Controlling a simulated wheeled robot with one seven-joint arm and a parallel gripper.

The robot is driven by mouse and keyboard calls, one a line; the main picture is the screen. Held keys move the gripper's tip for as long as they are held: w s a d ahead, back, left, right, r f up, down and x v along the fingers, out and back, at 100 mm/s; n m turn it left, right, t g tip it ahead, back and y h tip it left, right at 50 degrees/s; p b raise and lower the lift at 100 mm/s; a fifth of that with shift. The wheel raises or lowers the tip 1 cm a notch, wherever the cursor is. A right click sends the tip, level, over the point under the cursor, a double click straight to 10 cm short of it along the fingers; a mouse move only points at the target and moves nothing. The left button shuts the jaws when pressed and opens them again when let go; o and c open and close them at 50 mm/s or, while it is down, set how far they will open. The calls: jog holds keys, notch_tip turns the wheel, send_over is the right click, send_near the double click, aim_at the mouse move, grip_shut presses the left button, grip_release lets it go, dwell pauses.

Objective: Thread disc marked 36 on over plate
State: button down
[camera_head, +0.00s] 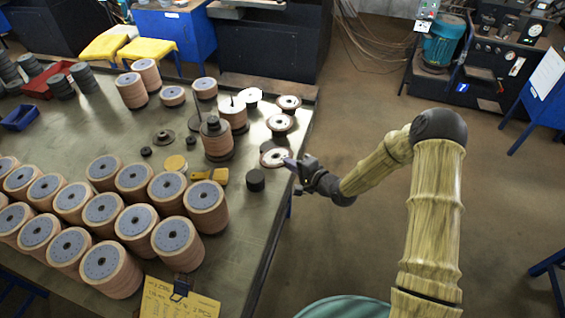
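My gripper (291,164) is at the table's right edge, beside and seemingly at the rim of a pale-faced flap disc (272,159). Whether it grips the disc is too small to tell. Two similar discs, one in the middle (280,123) and one farther back (289,102), lie behind it along the same edge. No number is readable, so I cannot tell which disc is marked 36. Another stack with a rod (234,113) stands behind that one.
Many tan disc stacks (172,234) fill the table's front left. A yellow tool (211,176), a yellow round tin (175,163) and a dark cylinder (255,180) lie near the middle.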

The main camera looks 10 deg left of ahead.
jog(key=d+f+m+t+h+b, duration=0.3)
jog(key=d+f+m+h, duration=0.2)
jog(key=d, duration=0.8)
jog(key=d+f+m+t+h+b, duration=0.3)
jog(key=d+f+m+h, duration=0.3)
jog(key=d+f, duration=0.4)
jog(key=s+d+h+b, duration=0.1)
jog(key=d, duration=0.2)
jog(key=shift+d+f+t+h, duration=0.2)
jog(key=shift+f+t+h, duration=0.1)
jog(key=shift+t, duration=0.1)
